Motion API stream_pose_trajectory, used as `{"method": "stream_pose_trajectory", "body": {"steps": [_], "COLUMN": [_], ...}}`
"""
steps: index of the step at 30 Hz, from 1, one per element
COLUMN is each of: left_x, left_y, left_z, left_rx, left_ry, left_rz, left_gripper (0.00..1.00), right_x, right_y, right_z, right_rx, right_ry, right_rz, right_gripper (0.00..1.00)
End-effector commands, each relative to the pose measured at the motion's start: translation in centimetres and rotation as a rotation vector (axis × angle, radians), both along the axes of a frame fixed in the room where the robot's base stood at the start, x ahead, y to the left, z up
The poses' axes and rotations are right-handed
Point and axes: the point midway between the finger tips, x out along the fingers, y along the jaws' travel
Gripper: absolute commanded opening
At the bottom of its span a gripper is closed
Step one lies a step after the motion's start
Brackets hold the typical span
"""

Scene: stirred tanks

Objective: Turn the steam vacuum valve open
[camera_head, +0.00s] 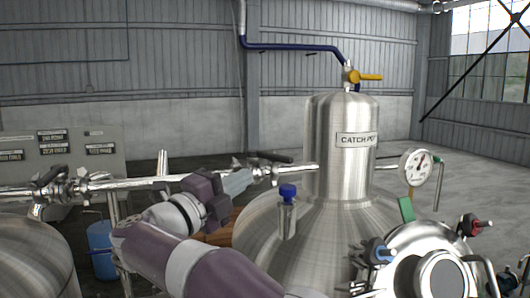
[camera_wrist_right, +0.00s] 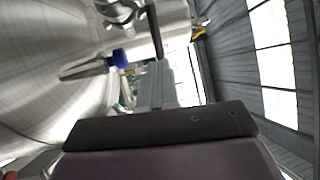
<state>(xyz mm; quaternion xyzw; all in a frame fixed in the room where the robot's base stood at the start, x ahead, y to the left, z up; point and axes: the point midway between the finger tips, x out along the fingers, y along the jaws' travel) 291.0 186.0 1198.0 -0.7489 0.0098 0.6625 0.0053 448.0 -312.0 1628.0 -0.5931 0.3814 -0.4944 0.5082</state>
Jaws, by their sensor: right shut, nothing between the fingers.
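A valve with a dark lever handle (camera_head: 270,157) sits on the horizontal steel pipe left of the catch pot (camera_head: 340,170); no label on it is readable, so I cannot tell for sure that it is the steam vacuum valve. The dark lever also shows in the right wrist view (camera_wrist_right: 154,32). My right gripper (camera_head: 250,174) is shut and empty, with its tip close to this valve from the lower left. I cannot tell whether it touches. In the right wrist view its shut fingers (camera_wrist_right: 160,84) point toward the lever. My left gripper is not in view.
A yellow-handled valve (camera_head: 365,77) tops the catch pot below a blue pipe (camera_head: 300,46). A blue-capped fitting (camera_head: 288,194) stands on the tank just right of my arm. A gauge (camera_head: 416,166) is at right. Another pipe valve (camera_head: 55,182) is at left.

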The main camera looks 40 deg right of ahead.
Motion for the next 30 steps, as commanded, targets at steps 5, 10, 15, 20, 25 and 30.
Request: {"method": "stream_pose_trajectory", "body": {"steps": [5, 10, 15, 20, 25, 30], "left_x": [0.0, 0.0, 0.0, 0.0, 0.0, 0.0], "left_y": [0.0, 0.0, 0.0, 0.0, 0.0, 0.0], "left_z": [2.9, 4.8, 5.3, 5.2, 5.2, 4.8], "left_rx": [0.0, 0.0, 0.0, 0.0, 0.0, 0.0], "left_ry": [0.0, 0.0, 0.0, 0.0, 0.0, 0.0], "left_rz": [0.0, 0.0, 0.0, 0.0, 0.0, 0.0], "left_gripper": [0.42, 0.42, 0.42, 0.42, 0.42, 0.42], "right_x": [0.8, 1.4, 1.6, 1.7, 1.7, 1.9], "right_y": [-3.7, -6.1, -7.1, -7.2, -7.2, -7.6], "right_z": [1.4, 1.7, 1.6, 1.4, 1.4, 1.3], "right_rx": [-0.001, 0.0, -0.001, -0.001, -0.001, 0.0], "right_ry": [0.004, 0.005, 0.003, 0.002, 0.002, 0.001], "right_rz": [-0.004, -0.002, 0.0, 0.002, 0.002, 0.011], "right_gripper": [0.0, 0.0, 0.0, 0.0, 0.0, 0.0]}}
